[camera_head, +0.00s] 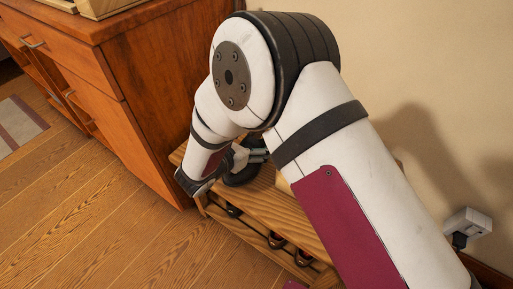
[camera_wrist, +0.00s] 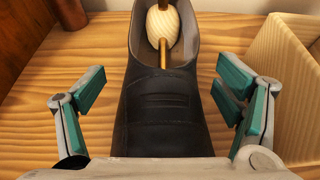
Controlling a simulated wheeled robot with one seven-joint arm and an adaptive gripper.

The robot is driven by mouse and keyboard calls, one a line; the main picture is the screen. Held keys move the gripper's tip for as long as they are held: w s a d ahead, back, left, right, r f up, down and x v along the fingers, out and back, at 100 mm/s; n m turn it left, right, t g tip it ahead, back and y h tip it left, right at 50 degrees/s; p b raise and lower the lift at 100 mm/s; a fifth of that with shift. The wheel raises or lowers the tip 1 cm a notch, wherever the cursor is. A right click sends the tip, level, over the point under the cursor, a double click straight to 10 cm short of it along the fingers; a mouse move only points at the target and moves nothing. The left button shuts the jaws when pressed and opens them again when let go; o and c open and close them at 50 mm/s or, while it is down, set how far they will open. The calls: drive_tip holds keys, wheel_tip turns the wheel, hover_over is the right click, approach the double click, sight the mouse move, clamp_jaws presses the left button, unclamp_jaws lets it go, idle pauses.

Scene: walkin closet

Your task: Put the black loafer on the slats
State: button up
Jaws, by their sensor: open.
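The black loafer (camera_wrist: 160,125) lies on a wooden bench top (camera_wrist: 40,122), pointing toward the wrist camera. A pale ribbed egg-shaped piece on a brass-coloured rod sits in its opening. My gripper (camera_wrist: 158,95) is open, with its teal-padded fingers on either side of the loafer and visible gaps between pads and shoe. In the head view, my arm hides most of the loafer (camera_head: 243,176); a dark part shows beside my gripper. Slats (camera_head: 262,234) show low in the bench front, partly hidden by the arm, with dark shoes among them.
A pale wooden box (camera_wrist: 284,88) stands on the bench right of the loafer. A brown cylindrical object (camera_wrist: 69,13) is at the far left. A wooden cabinet (camera_head: 150,90) stands close left of the bench, and a wall is behind. The floor (camera_head: 100,225) in front is clear.

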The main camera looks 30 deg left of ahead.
drive_tip(key=shift+c, duration=0.2)
drive_tip(key=c, duration=1.8)
drive_tip(key=shift+o, duration=0.2)
drive_tip(key=shift+r, duration=0.1)
drive_tip(key=shift+r, duration=0.35)
drive_tip(key=shift+c, duration=1)
drive_tip(key=shift+r+p, duration=1.05)
drive_tip(key=shift+r, duration=0.45)
drive_tip(key=s+a+r+p, duration=0.1)
drive_tip(key=s+p, duration=0.3)
drive_tip(key=s, duration=1.2)
drive_tip(key=shift+a, duration=0.2)
drive_tip(key=shift+r, duration=0.1)
